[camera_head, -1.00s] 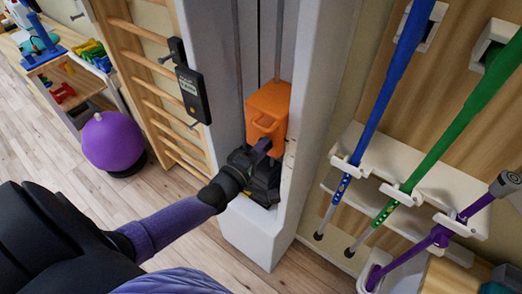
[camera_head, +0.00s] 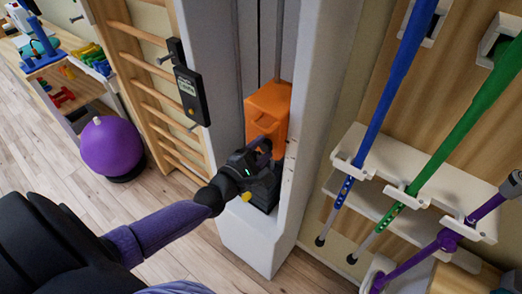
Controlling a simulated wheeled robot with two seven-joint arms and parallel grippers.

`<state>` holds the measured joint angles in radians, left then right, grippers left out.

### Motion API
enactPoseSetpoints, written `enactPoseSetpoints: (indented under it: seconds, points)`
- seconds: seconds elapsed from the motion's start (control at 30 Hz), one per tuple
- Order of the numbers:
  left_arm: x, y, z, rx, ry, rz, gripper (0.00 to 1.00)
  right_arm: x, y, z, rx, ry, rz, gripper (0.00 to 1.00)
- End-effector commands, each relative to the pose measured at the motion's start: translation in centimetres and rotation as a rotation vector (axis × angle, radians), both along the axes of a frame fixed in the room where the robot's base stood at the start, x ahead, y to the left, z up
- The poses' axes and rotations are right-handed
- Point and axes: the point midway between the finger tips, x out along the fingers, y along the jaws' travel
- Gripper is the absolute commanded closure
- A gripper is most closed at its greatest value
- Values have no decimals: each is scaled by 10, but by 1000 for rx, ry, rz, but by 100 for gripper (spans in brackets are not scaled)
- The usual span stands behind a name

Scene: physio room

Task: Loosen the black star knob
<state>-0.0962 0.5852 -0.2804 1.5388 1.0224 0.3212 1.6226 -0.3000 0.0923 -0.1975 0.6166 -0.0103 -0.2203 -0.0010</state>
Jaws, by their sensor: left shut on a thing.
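My left gripper (camera_head: 264,150) reaches in from the left to the front of the orange carriage (camera_head: 268,100), which sits on rails in the white upright column (camera_head: 313,90). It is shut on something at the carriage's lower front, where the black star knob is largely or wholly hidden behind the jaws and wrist. I cannot make out the knob's arms. My right gripper is not in view.
Wooden wall bars (camera_head: 150,75) and a black display box (camera_head: 191,95) are left of the column. A purple ball (camera_head: 112,147) stands on the floor. Blue (camera_head: 393,80) and green (camera_head: 470,115) poles stand in a white rack (camera_head: 440,185) to the right.

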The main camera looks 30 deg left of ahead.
Motion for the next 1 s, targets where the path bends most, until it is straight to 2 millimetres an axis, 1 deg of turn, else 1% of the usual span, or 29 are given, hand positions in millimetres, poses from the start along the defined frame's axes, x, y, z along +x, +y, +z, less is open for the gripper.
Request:
enactPoseSetpoints:
  seconds: [0.5, 0.53, 0.57, 0.6, 0.67, 0.7, 0.93, 1.0]
  points:
    - [0, 0, 1, -16, 0, 0, 100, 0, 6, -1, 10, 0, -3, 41]
    - [0, 0, 1, -16, 0, 0, 43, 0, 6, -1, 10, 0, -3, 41]
    - [0, 0, 1, -16, 0, 0, 37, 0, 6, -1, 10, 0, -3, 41]
    - [0, 0, 1, -16, 0, 0, 29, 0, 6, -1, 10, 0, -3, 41]
    - [0, 0, 1, -16, 0, 0, 16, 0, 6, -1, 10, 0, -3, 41]
    - [0, 0, 1, -16, 0, 0, 12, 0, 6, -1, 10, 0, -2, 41]
    - [0, 0, 0, -16, 0, 0, 12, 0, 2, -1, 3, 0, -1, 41]
    - [-4, 1, 0, -16, 2, 0, 12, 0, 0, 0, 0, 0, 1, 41]
